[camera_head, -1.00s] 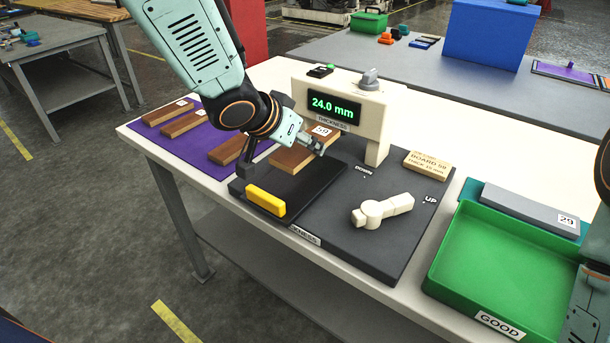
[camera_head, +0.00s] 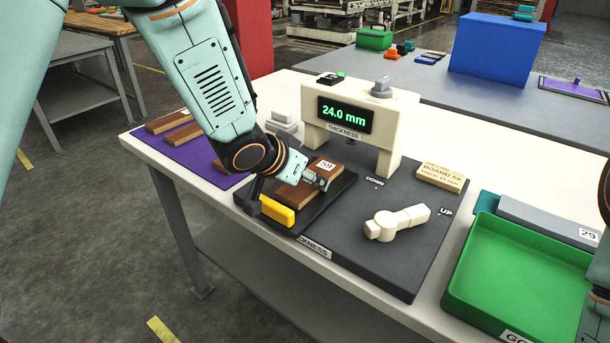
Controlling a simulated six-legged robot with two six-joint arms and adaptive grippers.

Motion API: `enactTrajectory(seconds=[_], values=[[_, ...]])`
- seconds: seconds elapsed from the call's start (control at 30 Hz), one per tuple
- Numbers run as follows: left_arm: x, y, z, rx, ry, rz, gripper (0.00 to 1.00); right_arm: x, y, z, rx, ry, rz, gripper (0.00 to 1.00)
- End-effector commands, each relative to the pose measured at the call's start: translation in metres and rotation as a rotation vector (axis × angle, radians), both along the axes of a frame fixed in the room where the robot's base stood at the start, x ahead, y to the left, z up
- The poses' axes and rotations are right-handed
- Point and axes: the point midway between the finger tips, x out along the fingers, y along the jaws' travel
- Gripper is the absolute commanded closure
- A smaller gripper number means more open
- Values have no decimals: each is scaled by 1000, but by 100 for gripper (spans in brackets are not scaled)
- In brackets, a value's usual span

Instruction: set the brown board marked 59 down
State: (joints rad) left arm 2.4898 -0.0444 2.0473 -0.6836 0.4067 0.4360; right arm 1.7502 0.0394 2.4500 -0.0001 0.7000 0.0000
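The brown board marked 59 (camera_head: 327,170) is over the black sliding plate of the thickness gauge (camera_head: 345,187), behind the yellow handle block (camera_head: 277,209). My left gripper (camera_head: 288,190) has its fingers on either side of the board and appears shut on it. The board looks flat and very low, at or just above the plate; contact underneath is hidden. The gauge head (camera_head: 347,108) behind it reads 24.0 mm. Only part of my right arm shows at the right edge; its gripper is out of view.
A white lever (camera_head: 397,222) sits on the gauge base between DOWN and UP. A wooden block labelled BOARD 59 (camera_head: 440,176) stands behind it. The green GOOD tray (camera_head: 515,270) is empty, beside a grey board marked 29 (camera_head: 545,217). Other brown boards lie on the purple mat (camera_head: 205,172).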

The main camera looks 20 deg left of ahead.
Motion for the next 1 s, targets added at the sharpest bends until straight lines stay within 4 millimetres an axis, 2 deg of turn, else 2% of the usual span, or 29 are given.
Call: enactTrajectory(seconds=[0.03, 0.07, 0.3, 0.67, 0.77, 1.0], values=[[0, 0, -2, 0, -1, 0, 84, 0, 0, -1, 0, 0, -1, 60], [0, 0, -2, 0, 0, 0, 43, 0, 0, -1, 0, 0, -1, 60], [0, 0, -2, 0, 0, 0, 23, 0, 0, -1, 0, 0, -1, 60], [0, 0, 1, 0, -1, 0, 21, 0, 0, 0, 0, 0, -1, 60], [-4, 2, 9, -2, 0, 1, 21, 0, 0, 3, 0, 0, -1, 60], [-34, 13, 44, -4, -3, 3, 21, 0, 0, 13, 0, 0, -1, 60]])
